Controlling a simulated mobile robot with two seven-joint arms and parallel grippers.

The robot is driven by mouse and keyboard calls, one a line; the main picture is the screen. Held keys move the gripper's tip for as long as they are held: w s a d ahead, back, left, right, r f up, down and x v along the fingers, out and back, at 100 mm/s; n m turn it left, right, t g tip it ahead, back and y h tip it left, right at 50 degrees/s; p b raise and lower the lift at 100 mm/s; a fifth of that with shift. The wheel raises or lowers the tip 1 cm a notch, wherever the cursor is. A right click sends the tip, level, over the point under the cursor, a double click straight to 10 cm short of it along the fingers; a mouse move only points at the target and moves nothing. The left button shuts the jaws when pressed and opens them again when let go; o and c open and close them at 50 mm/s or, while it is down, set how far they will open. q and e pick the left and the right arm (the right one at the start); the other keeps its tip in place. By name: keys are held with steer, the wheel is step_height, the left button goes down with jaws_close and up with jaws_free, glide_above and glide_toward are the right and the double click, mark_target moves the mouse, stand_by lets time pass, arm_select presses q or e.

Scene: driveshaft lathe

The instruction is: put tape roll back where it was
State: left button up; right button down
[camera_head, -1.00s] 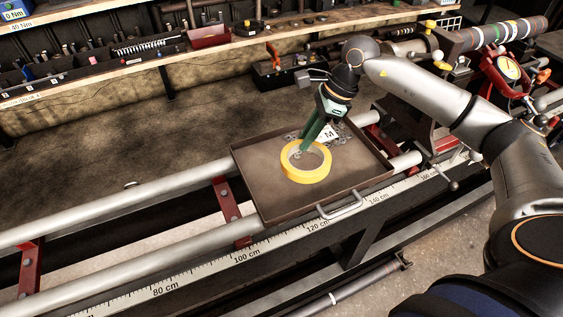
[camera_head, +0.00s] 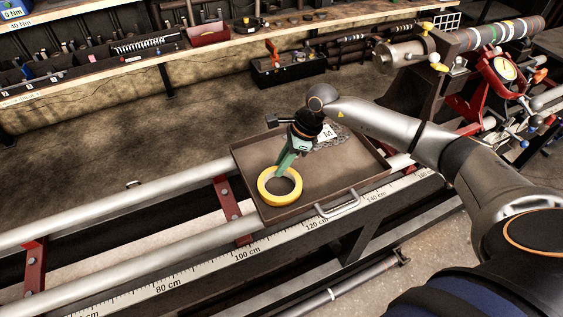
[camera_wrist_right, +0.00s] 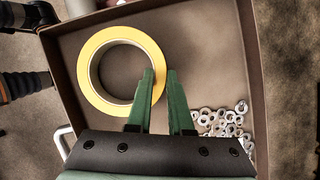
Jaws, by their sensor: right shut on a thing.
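The yellow tape roll (camera_head: 266,196) is at the left side of the brown metal tray (camera_head: 325,192), lying flat. I cannot tell whether it touches the tray floor or hangs slightly above it. My right gripper (camera_head: 281,172) has green fingers and is shut on the roll's wall at its far right side. In the right wrist view the gripper (camera_wrist_right: 160,90) has one finger over the tape roll (camera_wrist_right: 87,72) and the other just outside the ring. My left gripper is not in view.
Loose metal washers (camera_wrist_right: 222,122) and a white card marked M (camera_head: 327,133) are at the tray's far right. The tray has raised walls and a front handle (camera_head: 338,206). It rests across two lathe rails (camera_head: 130,205). The tray's middle is clear.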

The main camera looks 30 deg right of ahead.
steer(key=shift+f, duration=0.1)
steer(key=c, duration=0.8)
jaws_free()
steer(key=b+v, duration=0.1)
steer(key=v, duration=1.1)
